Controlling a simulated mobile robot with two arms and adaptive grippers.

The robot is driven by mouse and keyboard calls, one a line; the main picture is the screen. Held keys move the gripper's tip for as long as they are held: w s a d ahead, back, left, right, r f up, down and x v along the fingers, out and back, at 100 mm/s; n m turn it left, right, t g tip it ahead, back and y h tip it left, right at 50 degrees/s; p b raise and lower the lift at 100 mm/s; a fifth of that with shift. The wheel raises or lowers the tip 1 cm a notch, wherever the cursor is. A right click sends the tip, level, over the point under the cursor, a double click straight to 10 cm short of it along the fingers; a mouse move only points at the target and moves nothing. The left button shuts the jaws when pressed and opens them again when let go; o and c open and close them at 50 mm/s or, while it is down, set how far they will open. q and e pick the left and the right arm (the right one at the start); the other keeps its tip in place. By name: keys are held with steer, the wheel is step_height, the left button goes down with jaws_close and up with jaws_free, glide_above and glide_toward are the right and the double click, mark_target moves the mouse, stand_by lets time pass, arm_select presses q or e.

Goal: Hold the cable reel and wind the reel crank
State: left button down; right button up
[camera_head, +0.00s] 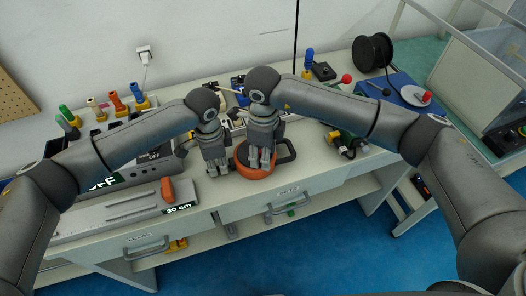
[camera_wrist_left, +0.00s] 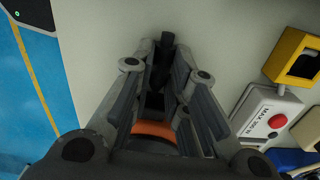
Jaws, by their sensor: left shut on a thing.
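The orange, round cable reel (camera_head: 257,174) lies on the bench near its front edge, with a dark loop-shaped part (camera_head: 287,149) at its right. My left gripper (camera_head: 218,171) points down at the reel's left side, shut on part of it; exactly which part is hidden. In the left wrist view, an orange piece of the reel (camera_wrist_left: 154,130) shows between the fingers, with a dark piece (camera_wrist_left: 163,62) farther along. My right gripper (camera_head: 261,164) points down over the top of the reel. Its fingers cover the middle, so the crank and its grip cannot be made out.
A long grey measuring fixture (camera_head: 120,211) with an orange handle lies at left. The bench front edge is close.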

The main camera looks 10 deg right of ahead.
jaws_close()
steer(key=shift+s+a+m, duration=0.1)
steer(key=shift+a+m, duration=0.1)
steer(key=shift+m, duration=0.55)
steer(key=shift+s+a+m, duration=0.1)
steer(key=shift+a+m, duration=0.05)
steer(key=shift+m, duration=0.6)
steer(key=shift+w, duration=0.1)
steer(key=shift+o, duration=0.6)
jaws_free()
step_height(320, 180, up, 12)
